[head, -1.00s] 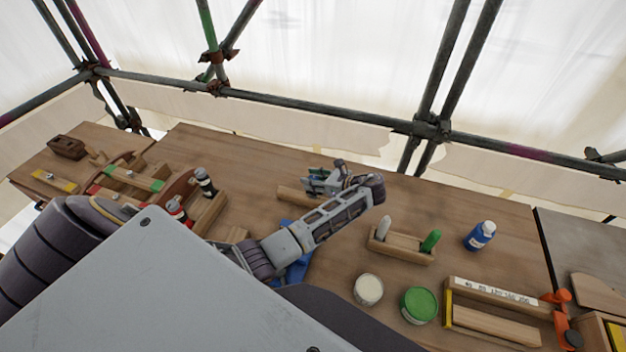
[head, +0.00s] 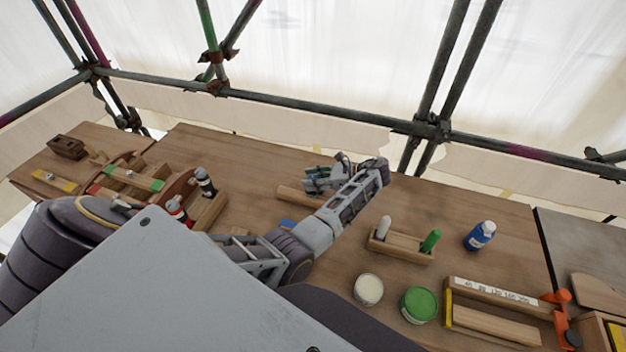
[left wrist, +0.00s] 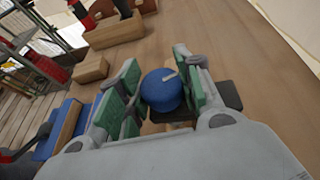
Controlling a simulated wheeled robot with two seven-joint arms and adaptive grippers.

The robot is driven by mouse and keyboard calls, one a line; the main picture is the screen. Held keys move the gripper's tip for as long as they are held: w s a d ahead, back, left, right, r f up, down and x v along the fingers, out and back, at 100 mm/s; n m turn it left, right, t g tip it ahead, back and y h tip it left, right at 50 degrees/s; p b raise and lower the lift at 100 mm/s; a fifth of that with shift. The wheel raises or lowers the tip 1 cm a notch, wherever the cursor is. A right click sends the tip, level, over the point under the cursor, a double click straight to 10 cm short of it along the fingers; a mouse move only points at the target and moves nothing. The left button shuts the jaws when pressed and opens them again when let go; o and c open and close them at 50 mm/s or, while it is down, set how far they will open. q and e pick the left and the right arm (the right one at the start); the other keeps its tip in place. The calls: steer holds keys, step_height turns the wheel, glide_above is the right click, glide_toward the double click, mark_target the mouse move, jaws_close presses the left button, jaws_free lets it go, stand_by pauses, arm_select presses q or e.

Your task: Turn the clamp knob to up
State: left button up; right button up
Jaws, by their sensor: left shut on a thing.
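The clamp knob (left wrist: 162,92) is a round blue knob with a pale pointer mark on its top, seen in the left wrist view. A dark base shows partly below the knob. In the head view my left gripper (head: 318,178) is at the back middle of the bench, and the knob is hard to make out there. My right gripper is not in view.
A wooden holder (head: 400,250) with a white and a green stick, a blue bottle (head: 480,236), a white tin (head: 368,290) and a green tin (head: 418,305) stand to the right. Wooden frames and bottles (head: 204,183) stand left. Scaffold tubes (head: 300,102) run behind the bench.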

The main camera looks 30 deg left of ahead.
arm_select(q)
steer(key=shift+n+g+h, duration=1.7)
steer(key=shift+n+g, duration=0.9)
stand_by(0.4)
steer(key=o, duration=1.1)
steer(key=shift+s, duration=0.1)
steer(key=shift+c, duration=0.2)
